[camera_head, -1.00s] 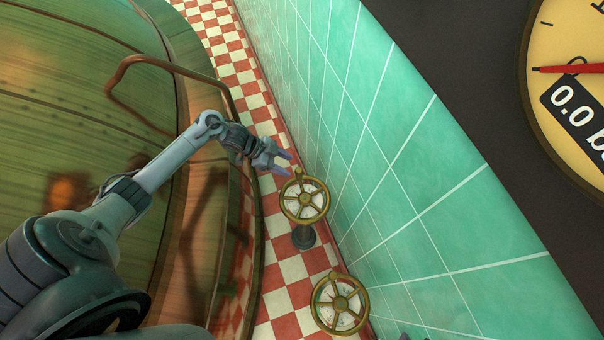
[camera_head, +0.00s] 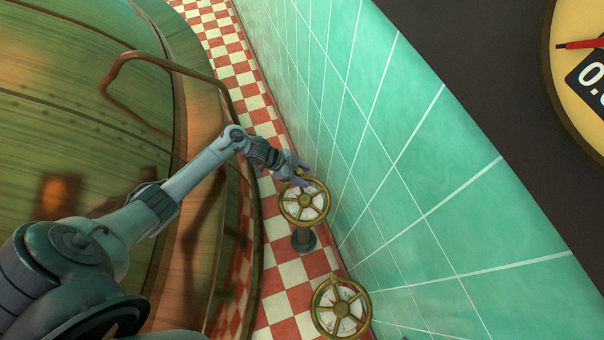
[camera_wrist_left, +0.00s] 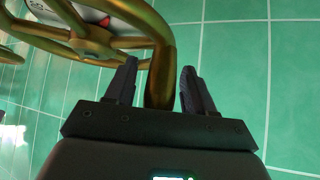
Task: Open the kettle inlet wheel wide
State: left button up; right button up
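A brass handwheel with spokes and a pale dial face (camera_head: 305,203) stands on a dark post beside the tiled wall. A second, similar wheel (camera_head: 341,309) is nearer, at the bottom of the head view. No label shows which is the inlet wheel. My left gripper (camera_head: 297,170) is at the far edge of the first wheel. In the left wrist view, the open fingers (camera_wrist_left: 158,72) stand on either side of a brass handle (camera_wrist_left: 160,88) at the wheel's rim (camera_wrist_left: 140,15). A gap shows on the right finger's side; contact on the left is unclear. My right gripper is not in view.
The large copper kettle (camera_head: 75,120) fills the left, with a bent pipe rail (camera_head: 150,57) along it. A green tiled wall (camera_head: 400,170) rises close on the right. A narrow checkered floor strip (camera_head: 290,272) lies between. A gauge (camera_head: 585,90) shows at top right.

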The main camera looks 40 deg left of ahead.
pick_arm(q)
grip_shut()
